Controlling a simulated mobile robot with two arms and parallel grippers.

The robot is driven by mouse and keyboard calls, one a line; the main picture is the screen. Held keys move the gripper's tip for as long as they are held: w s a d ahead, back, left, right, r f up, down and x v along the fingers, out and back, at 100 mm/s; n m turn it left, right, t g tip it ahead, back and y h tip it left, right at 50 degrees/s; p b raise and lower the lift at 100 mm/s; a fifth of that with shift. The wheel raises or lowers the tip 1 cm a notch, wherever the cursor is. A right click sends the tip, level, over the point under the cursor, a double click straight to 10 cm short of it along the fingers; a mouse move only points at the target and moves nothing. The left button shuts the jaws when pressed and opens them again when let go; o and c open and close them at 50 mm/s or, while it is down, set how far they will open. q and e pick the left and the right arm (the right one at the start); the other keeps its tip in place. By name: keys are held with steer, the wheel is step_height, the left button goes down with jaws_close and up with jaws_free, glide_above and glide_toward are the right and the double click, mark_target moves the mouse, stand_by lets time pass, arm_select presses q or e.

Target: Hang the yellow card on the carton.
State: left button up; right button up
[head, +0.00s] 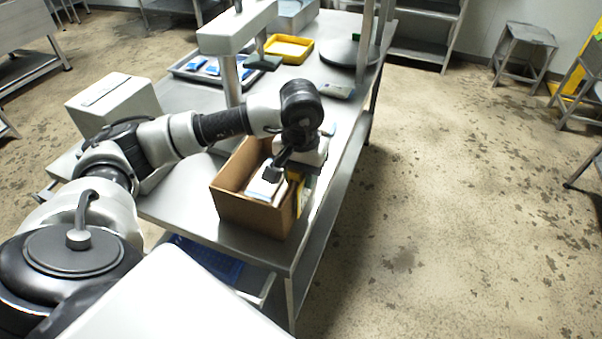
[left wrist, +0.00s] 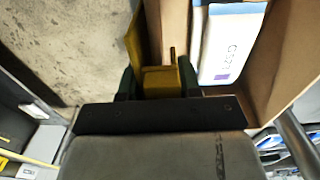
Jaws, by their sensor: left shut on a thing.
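The brown open carton (head: 238,208) stands on the near end of the steel table, with white packs (head: 264,186) inside. My left gripper (head: 297,174) is over the carton's right wall, shut on the yellow card (head: 298,197). In the left wrist view the fingers (left wrist: 157,82) close on the card's yellow block, and the card's flat yellow part (left wrist: 135,42) lies on the floor side of the carton wall (left wrist: 175,30). I cannot tell whether the card touches the wall. The gripper hides part of the card in the head view. My right gripper is not in view.
A white box (head: 113,105) stands at the table's left. A yellow tray (head: 288,50), a tray of blue packs (head: 178,70) and a round grey plate (head: 345,55) are farther back. A post (head: 230,82) rises behind my arm.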

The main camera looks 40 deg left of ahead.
arm_select(q)
steer(key=shift+f, duration=0.3)
steer(key=o, duration=1)
step_height(320, 180, up, 11)
steer(key=shift+f+b, duration=0.1)
steer(key=shift+b, duration=0.6)
